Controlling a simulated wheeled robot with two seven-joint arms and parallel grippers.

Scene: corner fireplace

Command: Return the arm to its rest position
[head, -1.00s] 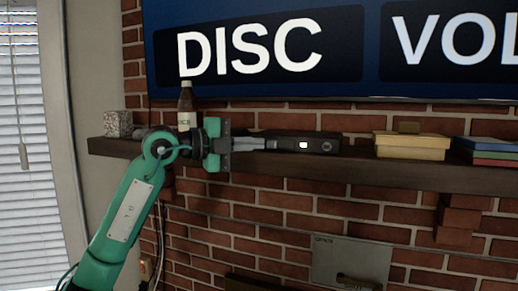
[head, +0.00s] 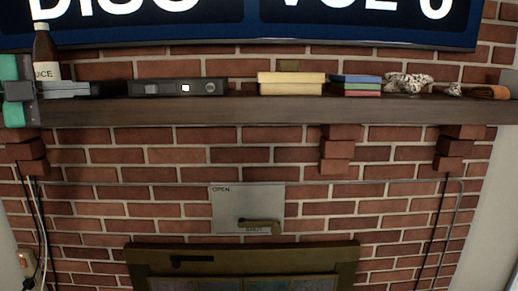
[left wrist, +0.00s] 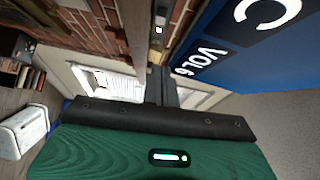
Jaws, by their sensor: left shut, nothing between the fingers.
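My left gripper (head: 68,90) is at the left edge of the head view, level with the mantel shelf (head: 240,111). Its grey fingers are shut with nothing between them and point right, towards the black box with a lit square (head: 160,88). I cannot tell how far the fingertips are from the box. The fingers also show closed together in the left wrist view (left wrist: 161,88). Most of the left arm is outside the head view. My right gripper is not seen.
A brown bottle (head: 45,50) stands by the left gripper. A yellow box (head: 291,83), stacked books (head: 356,84), a crumpled speckled thing (head: 408,83) and a brush-like thing (head: 488,92) lie along the shelf. A metal panel marked OPEN (head: 232,203) is below. The blue screen (head: 250,38) hangs above.

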